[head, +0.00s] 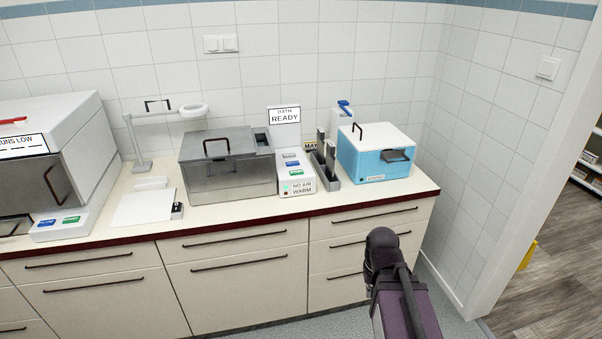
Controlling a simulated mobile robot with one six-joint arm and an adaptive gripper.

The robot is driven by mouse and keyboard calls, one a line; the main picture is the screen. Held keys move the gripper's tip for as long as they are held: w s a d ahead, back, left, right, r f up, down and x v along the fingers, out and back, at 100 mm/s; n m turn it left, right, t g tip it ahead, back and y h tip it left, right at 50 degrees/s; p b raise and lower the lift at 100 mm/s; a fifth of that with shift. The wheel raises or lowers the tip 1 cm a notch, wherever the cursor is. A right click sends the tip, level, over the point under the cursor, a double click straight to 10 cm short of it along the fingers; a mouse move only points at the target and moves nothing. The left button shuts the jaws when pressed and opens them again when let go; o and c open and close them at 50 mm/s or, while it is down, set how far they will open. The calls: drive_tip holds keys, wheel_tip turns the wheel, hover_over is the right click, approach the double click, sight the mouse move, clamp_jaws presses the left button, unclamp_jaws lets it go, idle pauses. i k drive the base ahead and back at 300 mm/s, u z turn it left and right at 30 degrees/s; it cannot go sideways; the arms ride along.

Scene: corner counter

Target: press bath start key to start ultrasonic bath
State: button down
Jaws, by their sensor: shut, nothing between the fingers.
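The ultrasonic bath (226,178) is a grey metal tank with a closed lid and a dark handle, on the counter in the middle of the head view. Its white control panel (306,178) is on its right, with small coloured keys (291,163) whose labels are too small to read, so I cannot tell which is start. Part of my arm shows at lower right, in front of the drawers and apart from the bath; no gripper fingers are visible.
A blue box with a white lid (375,158) and a grey holder (328,170) stand right of the panel. A white machine (60,140) fills the left. A white sheet (145,206) lies between. The counter edge (240,225) runs along the front above drawers.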

sight(296, 172)
drive_tip(key=u, duration=0.05)
drive_tip(key=i, duration=1)
drive_tip(key=z, duration=0.05)
